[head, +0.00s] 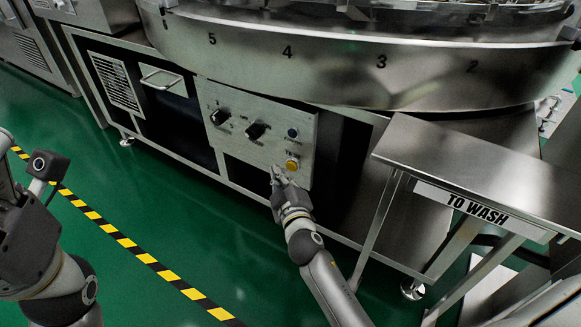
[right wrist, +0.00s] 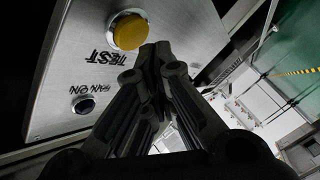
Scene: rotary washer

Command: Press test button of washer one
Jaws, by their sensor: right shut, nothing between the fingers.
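The washer's control panel (head: 262,128) faces me below the round steel drum (head: 330,68). The yellow test button (head: 292,164) is at the panel's lower right, and in the right wrist view (right wrist: 130,31) it is a yellow cap in a metal ring above the label TEST. My right gripper (head: 278,172) is shut and empty. Its fingertips are just beside the button, close to the panel; I cannot tell whether they touch it. In the right wrist view the fingertips (right wrist: 158,52) lie right of the yellow cap. My left gripper is not clearly visible; part of my left arm shows at the left.
Two black knobs (head: 255,130) and a dark button (head: 292,133) share the panel. A steel table labelled TO WASH (head: 470,172) stands close on the right. The green floor (head: 200,235) in front is clear, with a yellow-black stripe (head: 125,242).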

